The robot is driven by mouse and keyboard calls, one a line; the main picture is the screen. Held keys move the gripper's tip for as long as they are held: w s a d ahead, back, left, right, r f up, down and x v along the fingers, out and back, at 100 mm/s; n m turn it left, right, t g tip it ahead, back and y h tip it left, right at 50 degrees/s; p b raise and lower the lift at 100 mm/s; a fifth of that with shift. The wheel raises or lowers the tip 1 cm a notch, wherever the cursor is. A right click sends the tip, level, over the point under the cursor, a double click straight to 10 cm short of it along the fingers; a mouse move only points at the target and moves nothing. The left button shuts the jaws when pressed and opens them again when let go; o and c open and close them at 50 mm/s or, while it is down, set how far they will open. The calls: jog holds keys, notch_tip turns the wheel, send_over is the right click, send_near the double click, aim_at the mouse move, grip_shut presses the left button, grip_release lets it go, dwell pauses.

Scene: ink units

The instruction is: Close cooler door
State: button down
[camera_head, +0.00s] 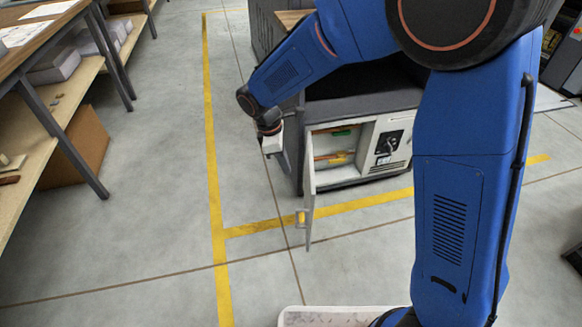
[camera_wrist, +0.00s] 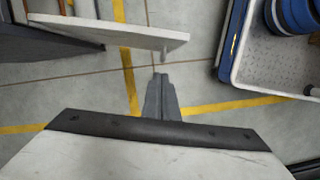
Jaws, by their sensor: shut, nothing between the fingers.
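The cooler is a dark grey cabinet (camera_head: 345,105) in the head view, with a pale open compartment in its front. Its door (camera_head: 309,200) stands open, swung out toward the viewer and seen nearly edge-on. In the wrist view the door (camera_wrist: 110,30) is a pale panel at the upper left. My gripper (camera_head: 287,165) is to the left of the door, beside the cabinet's front corner. In the wrist view my gripper (camera_wrist: 160,82) is shut and empty, with floor showing between its tips and the door.
Inside the compartment are a green item (camera_head: 341,133) and a yellow item (camera_head: 338,159). A black control panel (camera_head: 389,144) is right of the opening. A workbench with shelves (camera_head: 60,95) and a cardboard box (camera_head: 80,150) stand at the left. The floor (camera_head: 150,215) between is clear, with yellow lines.

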jog(key=d+f, duration=0.5)
jog(key=f, duration=0.2)
jog(key=shift+d+f, duration=0.2)
jog(key=shift+d, duration=0.2)
jog(key=shift+w, duration=0.1)
